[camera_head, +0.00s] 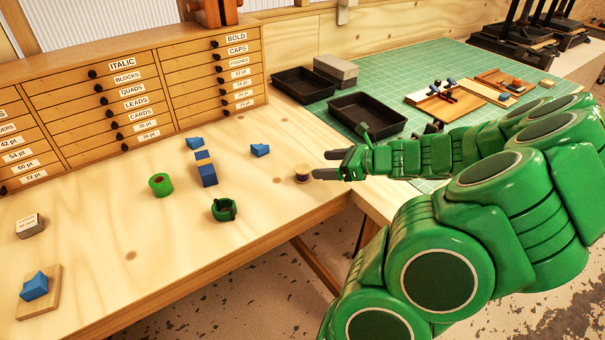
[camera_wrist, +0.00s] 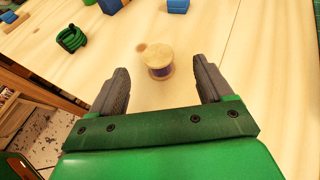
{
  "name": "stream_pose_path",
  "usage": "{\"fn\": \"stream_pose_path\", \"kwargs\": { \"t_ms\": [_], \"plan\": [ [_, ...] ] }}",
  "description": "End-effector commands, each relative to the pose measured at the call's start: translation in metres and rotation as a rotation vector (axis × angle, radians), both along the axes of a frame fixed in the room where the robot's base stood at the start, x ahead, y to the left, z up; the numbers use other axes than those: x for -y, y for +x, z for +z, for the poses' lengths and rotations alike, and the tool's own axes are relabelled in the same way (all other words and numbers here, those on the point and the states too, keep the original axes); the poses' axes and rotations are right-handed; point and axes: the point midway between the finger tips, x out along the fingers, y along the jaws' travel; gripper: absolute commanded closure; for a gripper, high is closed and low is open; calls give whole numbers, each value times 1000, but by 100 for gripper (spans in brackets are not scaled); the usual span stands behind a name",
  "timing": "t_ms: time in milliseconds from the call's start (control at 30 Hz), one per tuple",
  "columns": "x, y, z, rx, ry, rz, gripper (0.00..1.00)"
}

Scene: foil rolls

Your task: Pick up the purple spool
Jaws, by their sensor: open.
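The purple spool (camera_wrist: 159,62) stands upright on the wooden table, with a pale round top and a dark purple band around its middle. In the wrist view it is beyond and between the two fingertips of my open gripper (camera_wrist: 163,80), touching neither as far as I can tell. In the head view the spool (camera_head: 302,173) is small, near the table's right end, just left of my gripper (camera_head: 321,164). The gripper reaches in low from the right with nothing between its fingers.
A green ring-shaped item (camera_head: 224,210), a green roll (camera_head: 161,185) and several blue blocks (camera_head: 206,170) lie left of the spool. Black trays (camera_head: 366,114) sit behind my gripper. The table's front edge is close by. Bare wood surrounds the spool.

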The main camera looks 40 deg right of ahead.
Motion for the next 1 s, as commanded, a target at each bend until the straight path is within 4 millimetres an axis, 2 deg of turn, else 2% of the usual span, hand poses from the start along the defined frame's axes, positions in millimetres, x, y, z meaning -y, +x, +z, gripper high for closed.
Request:
{"fn": "stream_pose_path", "kwargs": {
  "t_ms": [100,200,733,1000],
  "plan": [
    [-1,0,-17,-1,4,3,20],
    [-1,0,-22,0,1,3,20],
    [-18,26,-35,0,0,4,20],
    [-36,50,-45,1,1,4,20]
  ]
}}
